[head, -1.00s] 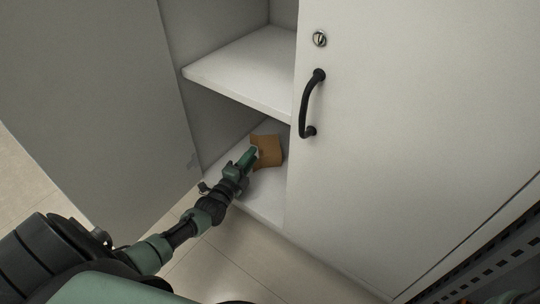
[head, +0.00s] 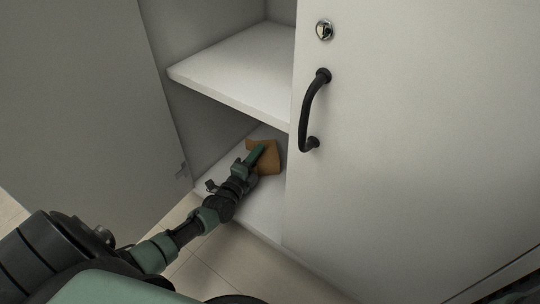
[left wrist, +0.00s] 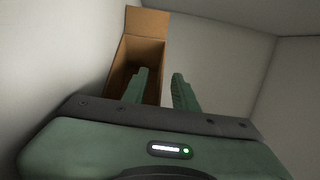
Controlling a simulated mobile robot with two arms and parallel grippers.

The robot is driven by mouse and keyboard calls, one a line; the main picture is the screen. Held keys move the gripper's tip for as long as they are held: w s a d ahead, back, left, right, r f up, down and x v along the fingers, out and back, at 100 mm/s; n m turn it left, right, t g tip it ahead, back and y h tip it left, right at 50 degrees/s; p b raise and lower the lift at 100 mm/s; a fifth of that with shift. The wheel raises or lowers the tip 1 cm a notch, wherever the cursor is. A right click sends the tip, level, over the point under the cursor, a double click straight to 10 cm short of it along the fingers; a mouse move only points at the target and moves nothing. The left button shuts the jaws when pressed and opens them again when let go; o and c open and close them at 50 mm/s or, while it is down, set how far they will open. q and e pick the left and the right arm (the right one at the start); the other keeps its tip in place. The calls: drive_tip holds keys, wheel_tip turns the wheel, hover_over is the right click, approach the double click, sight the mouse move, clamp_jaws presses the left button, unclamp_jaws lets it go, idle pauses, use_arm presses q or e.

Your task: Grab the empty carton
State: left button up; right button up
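The carton (head: 267,161) is a brown cardboard box on the bottom shelf of an open white cabinet. In the left wrist view the carton (left wrist: 146,25) has its top open with a flap up, and its visible inside is dark. My left gripper (head: 259,153) reaches into the cabinet and overlaps the carton in the head view. In the left wrist view its two fingers (left wrist: 158,82) are apart, with the left finger in front of the carton's opening and the right finger just right of the carton. My right gripper is not in view.
A white middle shelf (head: 235,78) lies above the carton. The left cabinet door (head: 85,100) stands open. The right door (head: 420,140), with a black handle (head: 312,110), is closed beside the opening. Bare bottom shelf (head: 262,210) shows in front of the carton.

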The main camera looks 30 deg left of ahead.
use_arm(q)
clamp_jaws()
idle(1.3)
